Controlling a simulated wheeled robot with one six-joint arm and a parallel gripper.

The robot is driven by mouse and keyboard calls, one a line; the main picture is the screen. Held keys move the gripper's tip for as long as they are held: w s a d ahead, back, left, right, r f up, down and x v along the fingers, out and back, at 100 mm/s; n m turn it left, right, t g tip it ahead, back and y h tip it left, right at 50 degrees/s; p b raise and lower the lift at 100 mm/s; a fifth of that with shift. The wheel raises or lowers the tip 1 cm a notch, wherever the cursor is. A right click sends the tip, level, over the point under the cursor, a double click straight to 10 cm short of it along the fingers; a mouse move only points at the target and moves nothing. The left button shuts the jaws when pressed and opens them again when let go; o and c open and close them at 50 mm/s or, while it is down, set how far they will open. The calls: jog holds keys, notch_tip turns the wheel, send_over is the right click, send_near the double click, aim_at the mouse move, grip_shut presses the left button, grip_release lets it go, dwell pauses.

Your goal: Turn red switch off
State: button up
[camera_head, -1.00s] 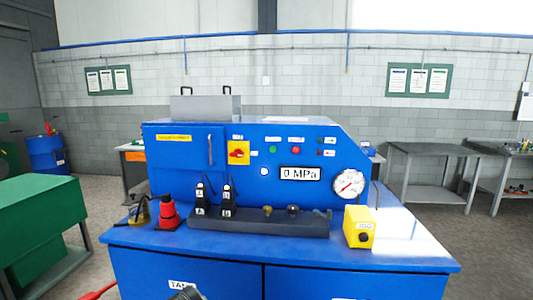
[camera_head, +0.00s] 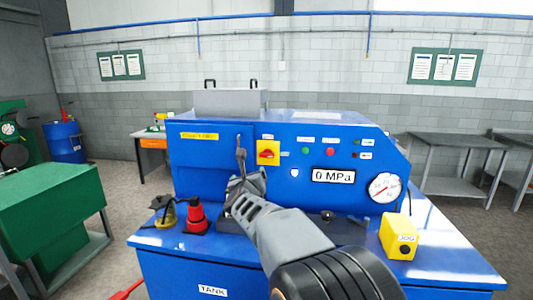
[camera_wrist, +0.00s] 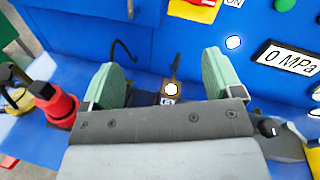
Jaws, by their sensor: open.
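The red switch (camera_head: 268,154) is a red rotary knob on a square yellow plate, on the front of the blue machine (camera_head: 210,155). In the wrist view, part of its yellow plate and some red (camera_wrist: 196,8) show at the top edge, cut off. My gripper (camera_head: 242,178) is in front of the panel, below and left of the switch in the head view, apart from it. In the wrist view my gripper (camera_wrist: 165,80) has its two green-padded fingers spread with nothing held. A small black device shows between and beyond them.
A red bottle-like tool (camera_head: 196,218) and a yellow-based tool (camera_head: 165,214) stand on the blue ledge at left. A yellow box (camera_head: 398,238) stands at right, below the pressure gauge (camera_head: 384,188). The display (camera_head: 333,176) reads 0 MPa. A vertical handle is left of the switch.

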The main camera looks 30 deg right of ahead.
aim_at(267, 156)
jog(key=d+m+h, duration=0.1)
jog(key=m, duration=0.1)
jog(key=d+r+m+h, duration=0.1)
jog(key=d, duration=0.1)
jog(key=d+m+g+h+p, duration=0.1)
jog(key=m, duration=0.1)
jog(key=shift+w+d+r+m, duration=0.25)
jog(key=shift+w+d+m, duration=0.05)
jog(key=shift+w+d, duration=0.1)
jog(key=p+x, duration=0.5)
jog(key=x, duration=0.7)
jog(key=shift+f, duration=0.2)
jog(key=shift+c, duration=0.4)
jog(key=c, duration=0.8)
jog(key=shift+c, duration=0.2)
